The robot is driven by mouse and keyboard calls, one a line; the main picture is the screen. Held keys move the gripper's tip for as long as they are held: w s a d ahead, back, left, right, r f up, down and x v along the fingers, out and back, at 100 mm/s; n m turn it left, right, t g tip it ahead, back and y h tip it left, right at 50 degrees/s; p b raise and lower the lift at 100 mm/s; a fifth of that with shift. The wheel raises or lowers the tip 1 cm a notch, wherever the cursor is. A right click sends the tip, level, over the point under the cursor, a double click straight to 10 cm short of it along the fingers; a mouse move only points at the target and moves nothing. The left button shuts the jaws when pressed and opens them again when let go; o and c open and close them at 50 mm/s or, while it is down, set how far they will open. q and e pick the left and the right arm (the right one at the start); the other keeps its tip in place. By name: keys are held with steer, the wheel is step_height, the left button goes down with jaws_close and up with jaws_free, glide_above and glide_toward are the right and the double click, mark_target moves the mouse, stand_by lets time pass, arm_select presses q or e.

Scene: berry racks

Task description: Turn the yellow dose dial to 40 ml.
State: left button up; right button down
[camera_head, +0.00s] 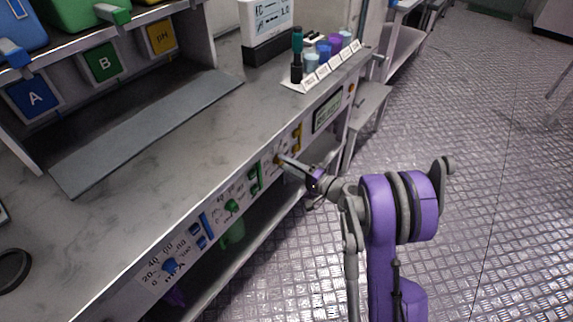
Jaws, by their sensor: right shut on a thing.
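The yellow dose dial (279,160) is on the front panel of the bench, right of the green dial. My right gripper (286,161) reaches in from the right and is shut on the yellow dial, hiding most of it and part of its scale. I cannot read where the dial points. A yellow lever or handle (297,138) sits just right of the dial. A small greenish display (327,113) is further right on the panel; its text is too small to read. My left gripper is not in view.
The same panel carries a blue dial (170,265) with a numbered scale and a green dial (232,206). A rack of small bottles (325,66) stands on the bench top. Panels marked A, B and pH are at the back left. Open metal floor (480,200) lies to the right.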

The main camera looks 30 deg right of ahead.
steer(key=shift+m, duration=0.4)
steer(key=c, duration=0.5)
jaws_free()
steer(key=shift+s, duration=0.1)
steer(key=v, duration=1)
steer(key=shift+s+d, duration=0.2)
steer(key=shift+s, duration=0.1)
steer(key=shift+a, duration=0.1)
